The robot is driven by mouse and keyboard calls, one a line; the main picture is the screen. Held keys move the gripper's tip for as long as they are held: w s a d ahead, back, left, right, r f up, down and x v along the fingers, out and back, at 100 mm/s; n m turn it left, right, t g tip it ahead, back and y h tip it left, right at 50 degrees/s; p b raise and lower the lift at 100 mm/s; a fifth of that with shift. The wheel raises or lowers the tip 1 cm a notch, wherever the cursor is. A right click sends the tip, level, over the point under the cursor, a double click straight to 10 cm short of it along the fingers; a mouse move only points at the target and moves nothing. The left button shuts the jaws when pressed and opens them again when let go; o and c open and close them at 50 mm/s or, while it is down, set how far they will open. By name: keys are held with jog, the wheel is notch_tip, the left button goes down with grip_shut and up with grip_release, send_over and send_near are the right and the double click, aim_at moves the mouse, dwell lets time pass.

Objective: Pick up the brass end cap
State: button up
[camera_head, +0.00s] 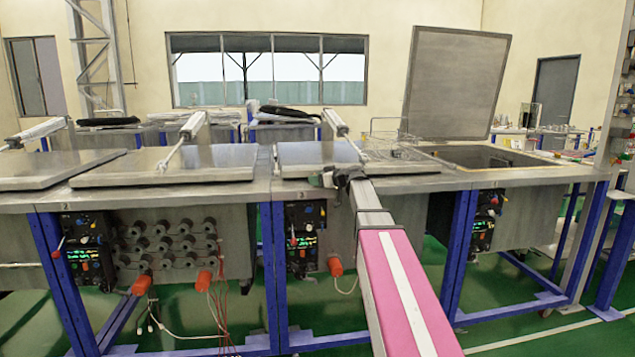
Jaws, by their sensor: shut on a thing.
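My gripper (342,181) is at the front edge of the metal counter, by the front right corner of the third closed lid (312,157). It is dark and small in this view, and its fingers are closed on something. What they hold is too small and too hidden to make out. I cannot pick out a brass end cap anywhere in the view. My pink and white arm reaches up to the gripper from the lower right.
Other closed lids (205,165) lie to the left. A large lid (456,82) stands open over a tank (490,157) at the right. A wire basket (397,143) sits behind my gripper. Blue frame legs (460,256) and control panels (302,238) are below the counter.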

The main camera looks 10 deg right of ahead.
jog(key=shift+r, duration=0.45)
notch_tip(320, 180, up, 3)
jog(key=shift+f, duration=0.2)
jog(key=s+a+r, duration=0.7)
jog(key=a, duration=0.2)
jog(key=d+f+m+t+h, duration=0.4)
jog(key=d+f+m+h, duration=0.2)
jog(key=h, duration=0.5)
jog(key=shift+d+f+m+t, duration=0.2)
jog(key=shift+d+m+t, duration=0.1)
jog(key=shift+d+m, duration=1.15)
jog(key=shift+a, duration=0.1)
